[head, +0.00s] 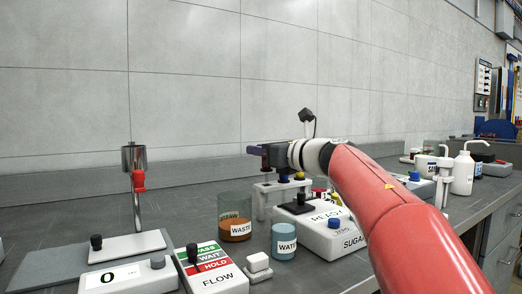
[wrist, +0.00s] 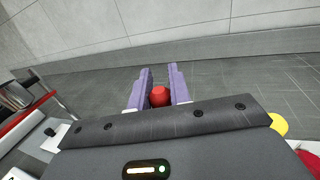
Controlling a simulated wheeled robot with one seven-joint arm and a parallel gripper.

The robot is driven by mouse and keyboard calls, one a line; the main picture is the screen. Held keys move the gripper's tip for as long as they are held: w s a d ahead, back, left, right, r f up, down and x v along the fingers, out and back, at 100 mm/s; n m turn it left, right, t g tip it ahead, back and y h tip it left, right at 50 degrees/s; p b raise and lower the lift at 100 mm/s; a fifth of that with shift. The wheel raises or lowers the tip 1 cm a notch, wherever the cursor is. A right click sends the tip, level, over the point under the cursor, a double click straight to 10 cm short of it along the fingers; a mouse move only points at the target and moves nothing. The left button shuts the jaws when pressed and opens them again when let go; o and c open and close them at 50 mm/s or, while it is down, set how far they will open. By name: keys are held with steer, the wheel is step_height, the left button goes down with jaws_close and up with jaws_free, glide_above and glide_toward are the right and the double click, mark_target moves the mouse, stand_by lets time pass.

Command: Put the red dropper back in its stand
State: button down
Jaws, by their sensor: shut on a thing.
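My gripper (head: 257,150) is raised over the left part of the dropper stand (head: 266,187) in the head view. In the wrist view its two purple fingers (wrist: 159,75) are shut on the red dropper, whose round red bulb (wrist: 160,97) shows between them. A blue bulb (head: 284,178) and a yellow bulb (head: 300,176) sit on the stand. I cannot tell whether the red dropper touches the stand.
A beaker of brown liquid labelled waste (head: 235,228) and a water cup (head: 284,245) stand before the stand. A sugar box (head: 330,238) is to the right. A mixer post (head: 137,205) and flow box (head: 212,268) are left. Bench behind the beaker is clear.

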steer(key=shift+f+b, duration=1.2)
steer(key=shift+f, duration=0.3)
steer(key=c, duration=0.7)
jaws_free()
steer(key=shift+c, duration=0.2)
steer(key=shift+r, duration=0.1)
step_height(320, 180, up, 6)
steer(key=p, duration=0.5)
steer(key=shift+p, duration=0.4)
steer(key=shift+d, duration=0.1)
